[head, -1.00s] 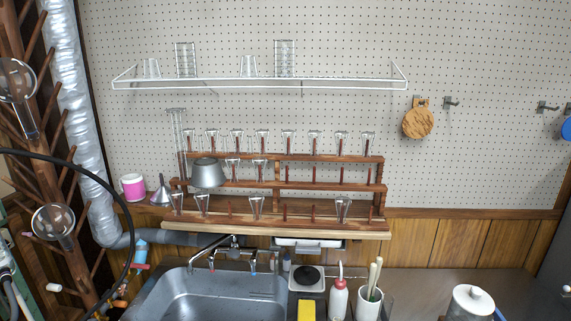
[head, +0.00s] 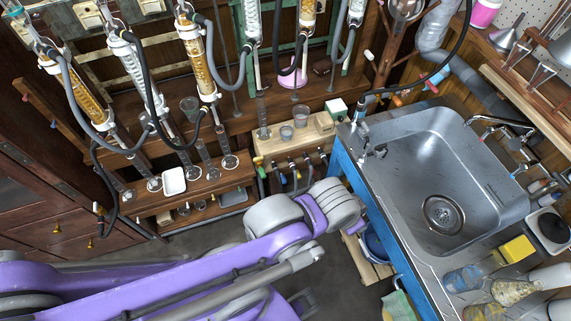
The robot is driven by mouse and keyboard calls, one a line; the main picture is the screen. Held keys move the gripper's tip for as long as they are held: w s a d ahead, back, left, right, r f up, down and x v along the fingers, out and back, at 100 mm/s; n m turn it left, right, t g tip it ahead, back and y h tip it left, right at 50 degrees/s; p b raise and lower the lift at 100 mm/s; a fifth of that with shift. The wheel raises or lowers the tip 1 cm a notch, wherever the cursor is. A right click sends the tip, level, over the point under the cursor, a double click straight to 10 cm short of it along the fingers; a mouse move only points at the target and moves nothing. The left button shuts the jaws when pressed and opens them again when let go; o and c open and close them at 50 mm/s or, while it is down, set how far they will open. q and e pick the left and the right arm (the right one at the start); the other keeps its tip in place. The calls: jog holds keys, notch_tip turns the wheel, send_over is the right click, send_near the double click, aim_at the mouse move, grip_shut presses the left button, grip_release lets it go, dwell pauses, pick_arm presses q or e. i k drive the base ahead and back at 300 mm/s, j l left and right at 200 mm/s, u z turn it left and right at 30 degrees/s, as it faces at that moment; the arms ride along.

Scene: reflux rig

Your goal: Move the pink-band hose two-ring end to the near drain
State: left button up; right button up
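Several grey hoses, such as one at the left (head: 78,95), and black hoses, such as one beside it (head: 150,100), hang in loops from the glass condensers (head: 195,60). I cannot make out a pink band or a two-ring end on any of them. The sink (head: 400,150) at the right has a round drain (head: 443,214) in its floor. A row of small taps (head: 295,167) is on the front of a pale block left of the sink. I cannot tell which outlet is the near drain. My purple arm crosses the foreground; neither gripper can be made out.
Flasks and cylinders stand on the wooden bench (head: 205,185), with a white tray (head: 173,181) among them. A blue bucket (head: 375,245) is below the sink's left side. Dark floor lies between.

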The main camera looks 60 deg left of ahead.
aim_at(293, 167)
jog(key=u, duration=2)
jog(key=i+z, duration=0.2)
jog(key=z, duration=0.2)
jog(key=i+z, duration=0.2)
jog(key=z, duration=0.2)
